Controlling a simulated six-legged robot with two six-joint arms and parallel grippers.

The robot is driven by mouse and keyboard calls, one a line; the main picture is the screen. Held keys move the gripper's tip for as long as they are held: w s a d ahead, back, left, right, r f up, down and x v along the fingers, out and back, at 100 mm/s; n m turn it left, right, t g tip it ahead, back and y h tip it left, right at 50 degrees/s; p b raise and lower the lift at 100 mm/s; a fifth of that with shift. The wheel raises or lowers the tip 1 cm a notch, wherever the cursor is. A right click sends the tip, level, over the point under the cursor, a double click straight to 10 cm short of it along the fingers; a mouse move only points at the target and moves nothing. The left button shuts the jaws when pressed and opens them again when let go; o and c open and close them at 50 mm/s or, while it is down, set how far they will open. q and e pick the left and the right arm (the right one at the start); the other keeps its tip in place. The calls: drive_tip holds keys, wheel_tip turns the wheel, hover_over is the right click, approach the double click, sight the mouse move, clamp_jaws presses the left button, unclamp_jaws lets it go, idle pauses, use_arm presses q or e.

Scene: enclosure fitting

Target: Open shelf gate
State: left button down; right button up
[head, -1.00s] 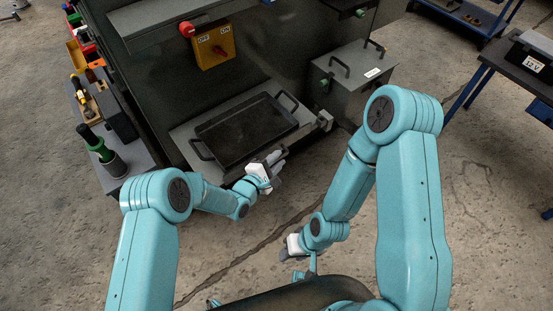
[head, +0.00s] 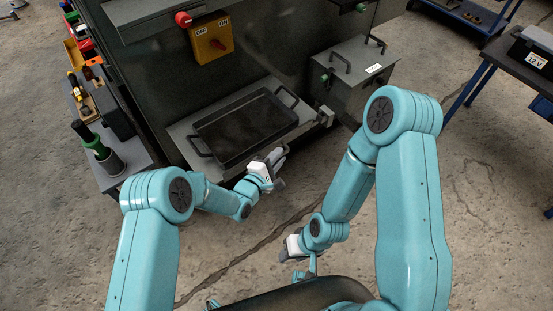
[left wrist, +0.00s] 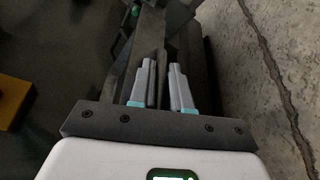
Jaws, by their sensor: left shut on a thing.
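The shelf (head: 187,128) is a grey ledge low on the dark cabinet, with a black two-handled tray (head: 240,128) on it. My left gripper (head: 276,160) is at the shelf's front edge, in front of the tray. In the left wrist view its two grey fingers (left wrist: 164,85) are shut on a dark grey bar (left wrist: 150,45), which I take to be the shelf gate. The bar runs away from the gripper between the fingers. A small light bracket (head: 325,117) sits at the shelf's right corner. My right gripper (head: 287,257) is low and away from the shelf, its fingers too small to judge.
A yellow switch box (head: 211,40) and a red knob (head: 183,19) are above the shelf. A grey box (head: 352,75) with handles stands to the right. A side bench (head: 108,160) with tools is at left. The concrete floor in front is clear.

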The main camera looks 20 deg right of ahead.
use_arm(q)
wheel_tip(320, 180, down, 7)
drive_tip(key=w+m+t+h+b, duration=0.1)
drive_tip(key=m+h+b, duration=0.4)
drive_tip(key=m+b, duration=1.1)
drive_tip(key=b, duration=1.2)
drive_tip(key=shift+a+t+h+b, duration=0.25)
drive_tip(key=shift+t+h+b, duration=0.05)
drive_tip(key=shift+b, duration=0.05)
use_arm(e)
wheel_tip(320, 180, down, 29)
drive_tip(key=w+d, duration=0.1)
drive_tip(key=w, duration=0.1)
drive_tip(key=shift+d+m+t, duration=0.2)
drive_tip(key=shift+m+t, duration=0.1)
drive_tip(key=shift+t, duration=0.1)
use_arm(q)
drive_tip(key=shift+w+r, duration=0.1)
use_arm(e)
drive_tip(key=shift+f, duration=0.1)
